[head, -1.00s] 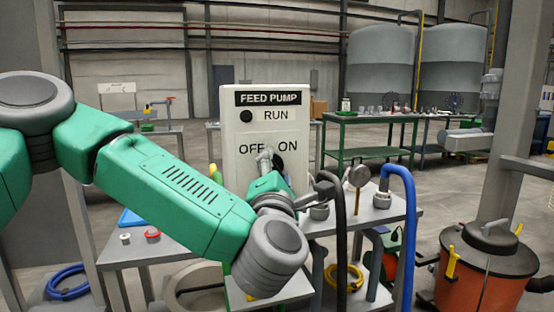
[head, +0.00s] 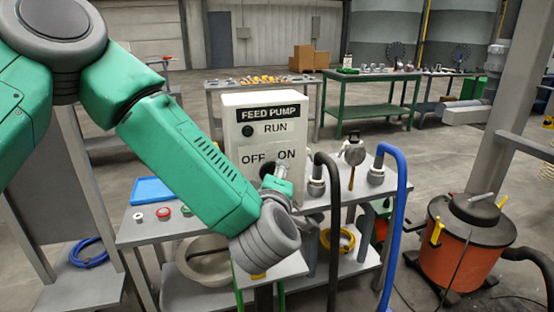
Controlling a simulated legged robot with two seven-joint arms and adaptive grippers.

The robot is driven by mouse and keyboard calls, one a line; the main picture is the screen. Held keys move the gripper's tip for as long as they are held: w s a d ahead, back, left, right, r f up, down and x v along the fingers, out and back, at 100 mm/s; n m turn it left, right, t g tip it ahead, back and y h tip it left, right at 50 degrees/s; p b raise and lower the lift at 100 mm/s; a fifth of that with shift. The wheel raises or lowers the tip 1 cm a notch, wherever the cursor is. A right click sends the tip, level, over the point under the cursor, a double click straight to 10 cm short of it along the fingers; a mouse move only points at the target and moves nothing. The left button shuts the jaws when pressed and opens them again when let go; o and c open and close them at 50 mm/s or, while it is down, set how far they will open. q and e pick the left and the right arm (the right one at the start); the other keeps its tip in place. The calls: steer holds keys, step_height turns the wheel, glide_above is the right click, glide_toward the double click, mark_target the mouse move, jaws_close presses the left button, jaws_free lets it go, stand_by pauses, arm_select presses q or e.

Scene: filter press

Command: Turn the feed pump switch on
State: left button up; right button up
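The feed pump box (head: 238,133) is pale, upright and labelled FEED PUMP, with a dark RUN lamp (head: 248,130) and the words OFF and ON below. A dark switch knob (head: 267,169) shows partly between and below those words. My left gripper (head: 272,178) is in front of the knob, at or very close to it. The green wrist and the fingers hide much of the switch, so its setting and any contact are unclear. I cannot tell how far the fingers are open. My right gripper is out of view.
The box stands at a grey bench (head: 150,232) with a blue tray (head: 153,190) and small caps on its left. A black hose (head: 333,225) and a blue hose (head: 399,225) rise close on the right. An orange drum vacuum (head: 465,255) stands at far right.

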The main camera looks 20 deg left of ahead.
arm_select(q)
steer(key=m+g+p, duration=0.1)
steer(key=m+p, duration=0.1)
steer(key=p, duration=0.1)
steer(key=shift+a+r+y+p, duration=0.1)
steer(key=shift+r+y+p, duration=0.05)
steer(key=shift+y+p, duration=0.2)
steer(key=shift+m+g+p, duration=0.5)
steer(key=shift+m+p, duration=0.3)
steer(key=shift+p, duration=0.25)
steer(key=shift+f, duration=0.2)
steer(key=o, duration=0.9)
steer(key=shift+o, duration=1.3)
steer(key=shift+w, duration=0.15)
steer(key=shift+w+f, duration=0.1)
steer(key=shift+a, duration=0.1)
